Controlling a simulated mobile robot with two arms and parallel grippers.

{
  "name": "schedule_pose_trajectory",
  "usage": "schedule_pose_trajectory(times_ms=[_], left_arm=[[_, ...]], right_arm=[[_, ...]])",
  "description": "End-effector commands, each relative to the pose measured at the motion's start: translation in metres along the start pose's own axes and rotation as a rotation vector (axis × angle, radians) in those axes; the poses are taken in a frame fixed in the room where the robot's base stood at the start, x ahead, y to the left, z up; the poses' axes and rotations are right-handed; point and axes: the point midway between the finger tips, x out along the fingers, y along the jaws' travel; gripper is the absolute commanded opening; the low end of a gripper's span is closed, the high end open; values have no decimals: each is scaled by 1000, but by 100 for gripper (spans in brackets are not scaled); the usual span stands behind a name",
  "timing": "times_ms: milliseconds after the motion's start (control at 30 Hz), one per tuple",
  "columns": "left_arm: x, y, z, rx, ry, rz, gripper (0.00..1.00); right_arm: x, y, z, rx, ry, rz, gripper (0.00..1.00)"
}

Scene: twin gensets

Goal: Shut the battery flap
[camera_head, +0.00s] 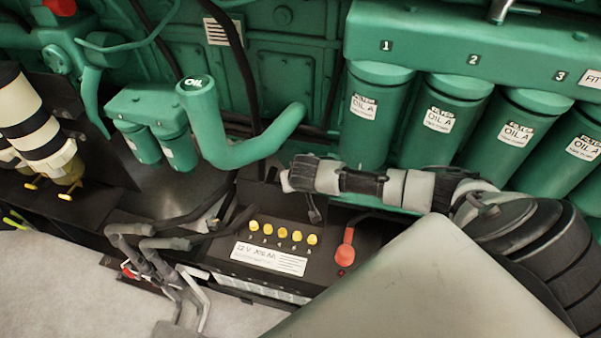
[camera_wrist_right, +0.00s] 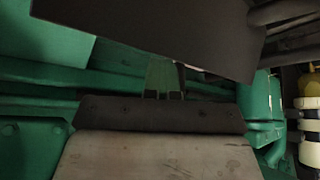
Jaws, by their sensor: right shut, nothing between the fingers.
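The black battery (camera_head: 270,258) has a row of several yellow caps, a white label and a red terminal cover. A dark panel (camera_head: 258,196), which looks like the raised battery flap, stands at the back of the battery, partly hidden by my right gripper. My right gripper (camera_head: 287,181) reaches in from the right, shut and empty, above the battery's back edge. In the right wrist view its fingertips (camera_wrist_right: 163,95) are close together, near a large dark plate (camera_wrist_right: 150,30) that is probably the flap. I cannot tell whether they touch it. My left gripper is not in view.
Green oil filters (camera_head: 445,115) hang in a row at the upper right. A green oil filler pipe (camera_head: 215,135) curves just behind the flap. Grey bent cables or pipes (camera_head: 150,255) stand left of the battery. A black-and-cream cylinder (camera_head: 30,115) is at far left.

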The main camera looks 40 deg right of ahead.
Motion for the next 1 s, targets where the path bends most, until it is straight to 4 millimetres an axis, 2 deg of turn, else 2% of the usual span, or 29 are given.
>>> schedule_pose_trajectory(times_ms=[33,1000], left_arm=[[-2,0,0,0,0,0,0],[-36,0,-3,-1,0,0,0]], right_arm=[[3,-3,20,-9,-36,1,0],[-26,-29,61,-8,-34,6,0]])
